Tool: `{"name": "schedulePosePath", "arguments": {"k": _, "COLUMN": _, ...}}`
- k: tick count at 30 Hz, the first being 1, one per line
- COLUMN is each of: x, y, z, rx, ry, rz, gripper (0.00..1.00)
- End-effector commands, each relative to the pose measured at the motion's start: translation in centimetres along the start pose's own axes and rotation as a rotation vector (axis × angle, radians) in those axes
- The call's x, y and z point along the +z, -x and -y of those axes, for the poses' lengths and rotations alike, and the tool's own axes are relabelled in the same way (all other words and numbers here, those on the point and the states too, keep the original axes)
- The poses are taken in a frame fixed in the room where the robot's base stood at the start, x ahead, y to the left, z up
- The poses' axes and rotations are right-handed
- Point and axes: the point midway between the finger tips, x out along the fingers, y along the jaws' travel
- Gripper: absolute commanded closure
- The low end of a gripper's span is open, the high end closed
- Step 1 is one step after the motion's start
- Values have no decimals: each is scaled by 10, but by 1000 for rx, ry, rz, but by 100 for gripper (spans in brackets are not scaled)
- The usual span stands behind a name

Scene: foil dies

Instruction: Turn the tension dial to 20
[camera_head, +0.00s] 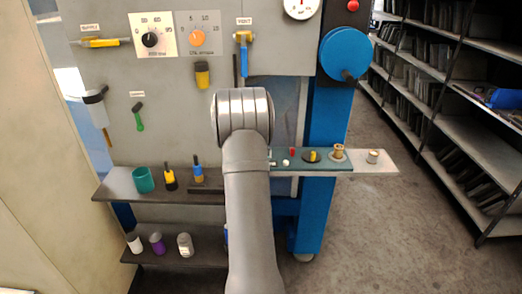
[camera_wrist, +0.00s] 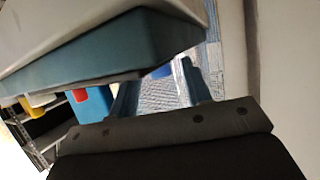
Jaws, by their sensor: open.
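Two dials are on the upper panel in the head view. One has a black knob (camera_head: 150,40) on a white plate. The other has an orange knob (camera_head: 197,38) on a grey plate, with marks that seem to read 5, 10 and 15. Their captions are too small to read surely, so I cannot tell which is the tension dial or its exact setting. My gripper (camera_wrist: 158,73) is open in the wrist view, with nothing seen between its fingers. In the head view my arm hides it, below and right of the dials. The wrist view shows neither dial.
A shelf (camera_head: 120,186) holds a green cup (camera_head: 144,179). A green ledge (camera_head: 318,165) carries small parts.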

Motion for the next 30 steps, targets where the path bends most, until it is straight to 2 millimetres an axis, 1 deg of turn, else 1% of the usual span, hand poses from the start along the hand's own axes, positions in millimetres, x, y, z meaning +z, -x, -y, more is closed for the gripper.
{"name": "schedulePosePath", "arguments": {"k": 3, "x": 0, "y": -5, "z": 0, "rx": 0, "ry": 1, "rz": 1, "gripper": 56}}
{"name": "schedulePosePath", "arguments": {"k": 11, "x": 0, "y": -5, "z": 0, "rx": -1, "ry": 0, "rz": 1, "gripper": 56}}
{"name": "schedulePosePath", "arguments": {"k": 12, "x": 0, "y": -5, "z": 0, "rx": -1, "ry": 0, "rz": 1, "gripper": 64}}
{"name": "schedulePosePath", "arguments": {"k": 14, "x": 0, "y": -5, "z": 0, "rx": -1, "ry": 0, "rz": 1, "gripper": 75}}
{"name": "schedulePosePath", "arguments": {"k": 15, "x": 0, "y": -5, "z": 0, "rx": -1, "ry": 0, "rz": 1, "gripper": 83}}
{"name": "schedulePosePath", "arguments": {"k": 18, "x": 0, "y": -5, "z": 0, "rx": -1, "ry": 0, "rz": 1, "gripper": 100}}
{"name": "schedulePosePath", "arguments": {"k": 30, "x": 0, "y": -5, "z": 2, "rx": 45, "ry": -20, "rz": 0, "gripper": 100}}
